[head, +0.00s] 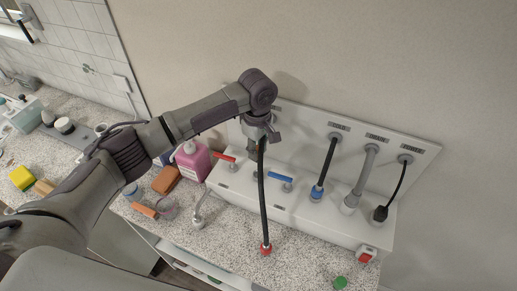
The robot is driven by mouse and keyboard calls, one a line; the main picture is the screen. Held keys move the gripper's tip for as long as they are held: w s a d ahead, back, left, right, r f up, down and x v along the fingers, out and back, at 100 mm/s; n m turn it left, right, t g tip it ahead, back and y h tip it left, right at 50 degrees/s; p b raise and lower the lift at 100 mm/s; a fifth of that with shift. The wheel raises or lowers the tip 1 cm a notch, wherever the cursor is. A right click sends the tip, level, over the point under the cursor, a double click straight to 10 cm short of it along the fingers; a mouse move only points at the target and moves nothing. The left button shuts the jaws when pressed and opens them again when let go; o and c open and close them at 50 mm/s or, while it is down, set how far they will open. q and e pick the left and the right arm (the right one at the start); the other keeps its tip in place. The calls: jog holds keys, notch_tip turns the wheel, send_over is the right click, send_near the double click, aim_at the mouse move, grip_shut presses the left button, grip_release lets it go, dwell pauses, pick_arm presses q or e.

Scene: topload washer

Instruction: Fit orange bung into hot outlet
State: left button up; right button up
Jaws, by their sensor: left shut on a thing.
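My left gripper (262,143) is in front of the left part of the wall panel. It is shut at the upper end of a black hose (264,200), which hangs down to a red end fitting (265,249) over the counter front. The gripper body hides the panel behind it and the exact grip. No orange bung can be clearly picked out; a small orange block (144,210) lies on the counter at left. A red-handled tap (225,157) and a blue-handled tap (280,178) are on the white box. My right gripper is not in view.
The white panel (424,152) also carries a blue-ended hose (326,166), a grey hose (363,178) and a black cable (394,191). A pink bottle (195,163), a brown block (166,180) and a glass (167,208) stand left. A green cap (340,283) lies at front right.

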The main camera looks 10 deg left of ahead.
aim_at(258, 161)
pick_arm(q)
jog(key=shift+r+p, duration=0.15)
jog(key=shift+p, duration=0.35)
notch_tip(258, 161, down, 2)
jog(key=shift+f, duration=0.15)
jog(key=shift+f+b, duration=0.75)
jog(key=shift+f, duration=1.15)
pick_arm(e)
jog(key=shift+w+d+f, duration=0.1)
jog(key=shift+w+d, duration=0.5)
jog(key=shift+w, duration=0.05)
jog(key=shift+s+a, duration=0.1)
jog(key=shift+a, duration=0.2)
pick_arm(q)
jog(key=shift+p, duration=0.6)
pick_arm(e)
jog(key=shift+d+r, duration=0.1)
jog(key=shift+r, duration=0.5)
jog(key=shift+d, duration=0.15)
